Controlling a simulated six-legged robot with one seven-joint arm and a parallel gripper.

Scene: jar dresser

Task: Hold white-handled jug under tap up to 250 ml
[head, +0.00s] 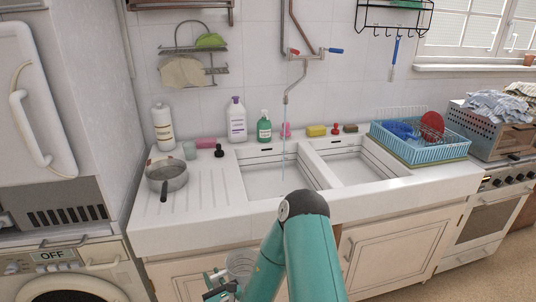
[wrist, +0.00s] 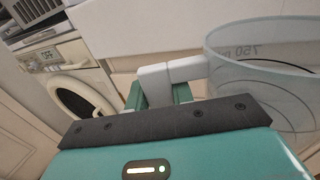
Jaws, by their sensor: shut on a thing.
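The clear jug (head: 241,264) is low in front of the sink cabinet, left of my teal arm and well below the counter. In the wrist view the jug (wrist: 262,42) is at the right, with a "750" mark near its rim and its white handle (wrist: 168,72) between my fingers. My gripper (wrist: 160,92) is shut on that handle; in the head view my gripper (head: 217,282) is partly cut off at the bottom. The tap (head: 287,97) hangs over the left basin (head: 275,185), and a thin stream of water appears to fall from it. The jug's fill level is unclear.
A saucepan (head: 167,174) stands on the drainboard (head: 205,203). Bottles (head: 236,122) and small items line the wall behind the basins. A blue dish rack (head: 420,143) stands right of the right basin (head: 350,165). The counter front edge lies between jug and tap.

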